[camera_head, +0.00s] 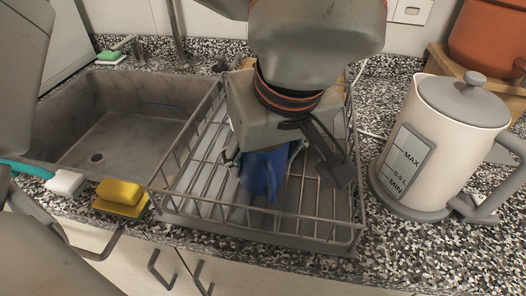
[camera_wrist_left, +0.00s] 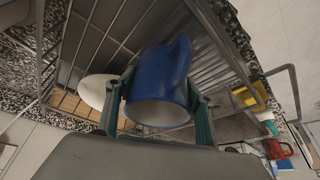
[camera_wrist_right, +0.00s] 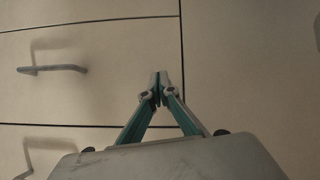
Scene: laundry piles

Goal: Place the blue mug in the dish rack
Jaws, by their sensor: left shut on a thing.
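The blue mug (camera_head: 262,174) is inside the wire dish rack (camera_head: 290,236), near its middle, partly hidden by my left gripper. My left gripper (camera_head: 265,158) reaches down into the rack from above and is shut on the mug. In the left wrist view, the mug (camera_wrist_left: 158,82) sits between the two fingers, with its pale round end toward the camera and its handle pointing up the picture. I cannot tell whether it touches the rack floor. My right gripper (camera_wrist_right: 160,88) is shut and empty, in front of the cabinet fronts.
A cream kettle (camera_head: 446,130) stands close to the right of the rack. A grey sink (camera_head: 130,135) lies to the left. Cabinet handles (camera_wrist_right: 55,69) stick out below.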

